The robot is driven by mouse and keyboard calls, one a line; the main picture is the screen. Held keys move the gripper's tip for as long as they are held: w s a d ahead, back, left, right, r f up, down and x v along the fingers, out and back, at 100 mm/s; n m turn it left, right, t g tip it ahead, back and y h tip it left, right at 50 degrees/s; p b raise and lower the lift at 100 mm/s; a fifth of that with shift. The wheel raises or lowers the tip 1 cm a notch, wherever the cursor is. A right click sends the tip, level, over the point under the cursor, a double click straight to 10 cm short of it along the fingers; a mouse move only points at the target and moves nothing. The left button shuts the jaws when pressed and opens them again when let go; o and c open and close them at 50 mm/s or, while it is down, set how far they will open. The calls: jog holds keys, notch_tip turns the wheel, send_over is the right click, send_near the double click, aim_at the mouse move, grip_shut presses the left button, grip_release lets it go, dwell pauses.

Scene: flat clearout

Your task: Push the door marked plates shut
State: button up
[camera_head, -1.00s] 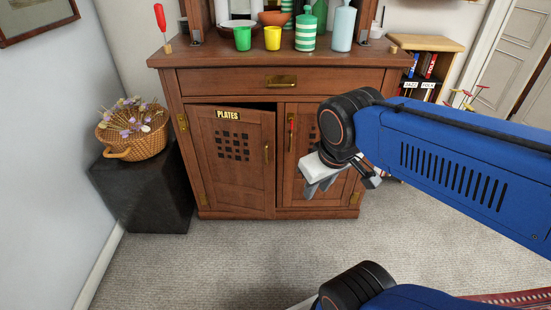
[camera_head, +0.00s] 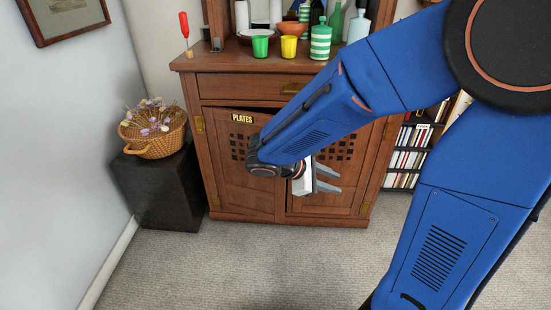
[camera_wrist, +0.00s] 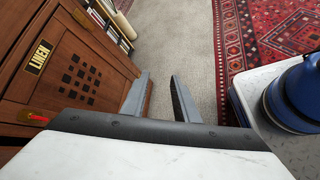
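The door marked plates (camera_head: 238,180) is the left door of the brown wooden cabinet, with a yellow label near its top. A dark gap shows along its top edge, so it stands slightly ajar. My arm crosses in front of its right side and hides its handle; I cannot tell whether the arm touches it. My gripper (camera_head: 338,179) is in front of the right door, fingers pointing right and away from the plates door. In the wrist view my gripper (camera_wrist: 160,76) is open and empty, with the door marked linen (camera_wrist: 75,72) at the left.
A wicker flower basket (camera_head: 153,132) stands on a dark block (camera_head: 160,190) left of the cabinet. Cups and bottles stand on the cabinet top (camera_head: 225,60). A bookshelf (camera_head: 412,150) is at the right. The carpet in front is clear. A blue thing (camera_wrist: 295,95) shows in the wrist view.

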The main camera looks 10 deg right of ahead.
jog(key=w+a+f+n+t+h, duration=0.1)
jog(key=w+a+f+n+t, duration=0.3)
jog(key=a, duration=0.3)
jog(key=w+a+f+n+t, duration=0.35)
jog(key=w+a+n, duration=0.25)
jog(key=a, duration=0.2)
jog(key=w+a+f+n+t+h, duration=0.1)
jog(key=w+a+f+n+t, duration=0.1)
jog(key=w+a+n+t, duration=0.4)
jog(key=w+d+m+g, duration=0.1)
jog(key=w+d, duration=0.9)
jog(key=w, duration=0.1)
jog(key=shift+w+d+f, duration=0.2)
jog(key=shift+w+d, duration=0.1)
jog(key=shift+d, duration=0.1)
jog(key=shift+g, duration=0.25)
jog(key=shift+c, duration=0.6)
grip_shut()
